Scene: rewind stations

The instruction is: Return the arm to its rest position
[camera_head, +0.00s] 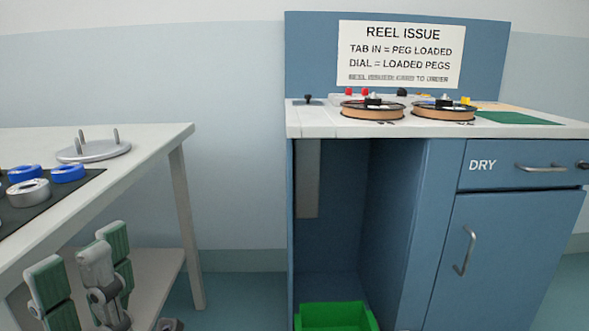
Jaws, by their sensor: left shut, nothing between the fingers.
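My left gripper (82,268) is at the lower left, with green-padded fingers and grey links pointing up. It is shut and empty, in front of the white table's lower shelf and below the tabletop. It appears clear of the things on the table. The rest of my left arm is mostly out of the picture. My right gripper is not in view.
The white table (150,140) holds a pegged disc (93,151), blue rings (68,173) and a grey ring (28,193). A blue cabinet (405,220) bears two reels (373,110). A green bin (335,317) stands below. Floor shows between them.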

